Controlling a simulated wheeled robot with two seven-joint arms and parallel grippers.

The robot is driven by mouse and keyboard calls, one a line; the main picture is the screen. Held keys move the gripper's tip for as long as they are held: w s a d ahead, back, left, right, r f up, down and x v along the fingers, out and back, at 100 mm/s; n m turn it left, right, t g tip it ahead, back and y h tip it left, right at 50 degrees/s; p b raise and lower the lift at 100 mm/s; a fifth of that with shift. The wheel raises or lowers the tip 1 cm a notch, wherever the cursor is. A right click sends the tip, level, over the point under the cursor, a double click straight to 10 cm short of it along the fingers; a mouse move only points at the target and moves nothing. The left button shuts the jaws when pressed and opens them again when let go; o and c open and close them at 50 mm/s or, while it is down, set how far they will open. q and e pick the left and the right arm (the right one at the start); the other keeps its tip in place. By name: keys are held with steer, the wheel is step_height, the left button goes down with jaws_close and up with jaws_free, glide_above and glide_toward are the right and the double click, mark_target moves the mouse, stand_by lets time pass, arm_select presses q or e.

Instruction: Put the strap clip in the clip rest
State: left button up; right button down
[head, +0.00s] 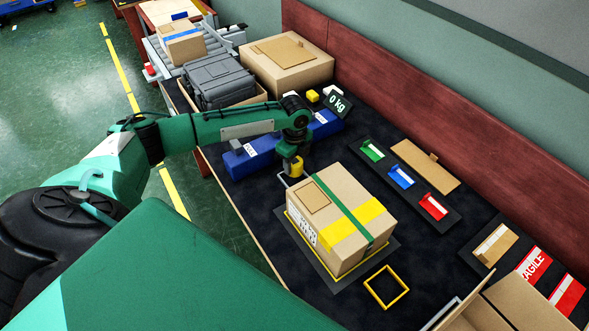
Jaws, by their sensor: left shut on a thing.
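My left gripper (290,175) points down just behind the far left corner of a strapped cardboard box (340,254). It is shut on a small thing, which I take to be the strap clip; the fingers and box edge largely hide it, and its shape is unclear. A green strap (343,208) and yellow tape cross the box top. A yellow square frame (369,291) lies flat on the dark table right of the box; it may be the clip rest, but I cannot tell for sure. My right gripper is not in view.
The box sits on a dark plate (384,251). A blue unit (249,163) and a "0 kg" display (337,103) stand behind my gripper. A tray (446,220) holds green, blue and red pieces. An open carton (500,307) is at lower right. Bare table lies between box and tray.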

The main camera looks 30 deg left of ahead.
mark_target(295, 171)
arm_select(q)
step_height(295, 171, down, 4)
steer(key=shift+r, duration=0.25)
steer(key=shift+f, duration=0.35)
steer(key=shift+f, duration=0.1)
steer(key=o, duration=1.1)
